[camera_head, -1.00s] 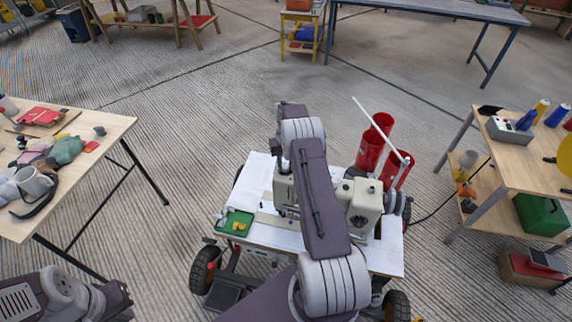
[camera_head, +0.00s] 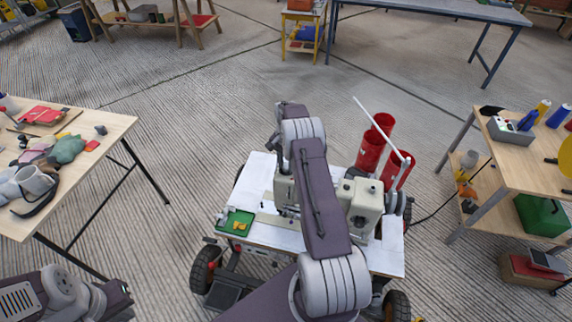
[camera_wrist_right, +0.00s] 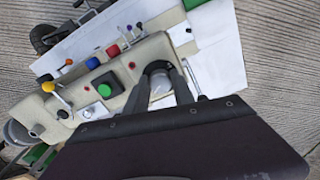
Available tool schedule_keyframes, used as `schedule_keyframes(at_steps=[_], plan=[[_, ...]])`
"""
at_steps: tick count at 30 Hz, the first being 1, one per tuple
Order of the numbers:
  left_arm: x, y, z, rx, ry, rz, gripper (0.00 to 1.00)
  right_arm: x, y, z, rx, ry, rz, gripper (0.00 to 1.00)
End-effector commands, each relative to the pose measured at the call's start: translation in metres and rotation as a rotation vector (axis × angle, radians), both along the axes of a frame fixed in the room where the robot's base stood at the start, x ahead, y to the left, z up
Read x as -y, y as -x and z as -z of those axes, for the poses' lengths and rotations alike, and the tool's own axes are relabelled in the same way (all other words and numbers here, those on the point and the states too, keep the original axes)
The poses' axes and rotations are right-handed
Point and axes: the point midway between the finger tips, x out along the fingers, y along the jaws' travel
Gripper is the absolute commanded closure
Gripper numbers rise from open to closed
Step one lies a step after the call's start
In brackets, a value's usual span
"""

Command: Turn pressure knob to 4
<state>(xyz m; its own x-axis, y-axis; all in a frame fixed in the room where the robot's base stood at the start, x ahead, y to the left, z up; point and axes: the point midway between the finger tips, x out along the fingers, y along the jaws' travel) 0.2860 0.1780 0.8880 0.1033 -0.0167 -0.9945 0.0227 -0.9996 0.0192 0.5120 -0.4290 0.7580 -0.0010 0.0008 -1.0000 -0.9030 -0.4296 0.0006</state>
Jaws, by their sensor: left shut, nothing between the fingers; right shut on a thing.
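A cream sewing machine (camera_head: 361,203) stands on a white-topped cart (camera_head: 262,237), partly hidden behind my right arm. In the right wrist view its cream housing (camera_wrist_right: 140,52) carries coloured knobs, buttons and small levers. My right gripper (camera_wrist_right: 168,82) has its two dark fingers closed around a round pale knob (camera_wrist_right: 160,86) on the housing, which I take for the pressure knob. The fingers cover part of it, and no scale or number can be read. In the head view my right gripper's fingertips are mostly hidden beside the machine. Only my left arm's links show at bottom left, not its fingers.
A green tray (camera_head: 235,222) with yellow pieces lies on the cart's left. Red cylinders (camera_head: 371,148) and a slanting white rod (camera_head: 375,125) stand behind the machine. Cluttered tables stand at left (camera_head: 115,125) and right (camera_head: 500,165). Open floor lies between.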

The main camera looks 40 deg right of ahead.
Motion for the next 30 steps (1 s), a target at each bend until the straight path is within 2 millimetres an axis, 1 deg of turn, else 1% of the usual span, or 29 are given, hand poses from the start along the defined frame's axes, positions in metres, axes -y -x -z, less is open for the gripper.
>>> schedule_keyframes(at_steps=[6, 17, 18, 20, 21, 28, 30], plan=[[0.0000, 0.0000, -0.0001, 0.000, 0.000, 0.000, 1.00, 0.0011, -0.0015, -0.0015, 0.005, 0.003, 0.030, 1.00], [0.0000, 0.0000, -0.0001, 0.000, 0.000, 0.000, 1.00, 0.0012, -0.0016, -0.0016, 0.005, 0.004, 0.032, 1.00], [0.0000, 0.0000, -0.0001, 0.000, 0.000, 0.000, 1.00, 0.0012, -0.0016, -0.0016, 0.005, 0.004, 0.032, 0.67], [0.0000, 0.0000, -0.0001, 0.000, 0.000, 0.000, 1.00, 0.0012, -0.0015, -0.0015, 0.005, 0.003, 0.032, 0.51], [0.0000, 0.0000, -0.0001, 0.000, 0.000, 0.000, 1.00, 0.0011, -0.0013, -0.0013, 0.005, 0.003, 0.032, 0.48], [0.0000, 0.0000, -0.0001, 0.000, 0.000, 0.000, 1.00, 0.0006, -0.0007, -0.0006, 0.002, 0.001, 0.032, 0.48], [0.0000, 0.0000, -0.0002, 0.000, 0.000, 0.000, 1.00, 0.0006, -0.0008, -0.0032, 0.003, 0.002, 0.032, 0.48]])
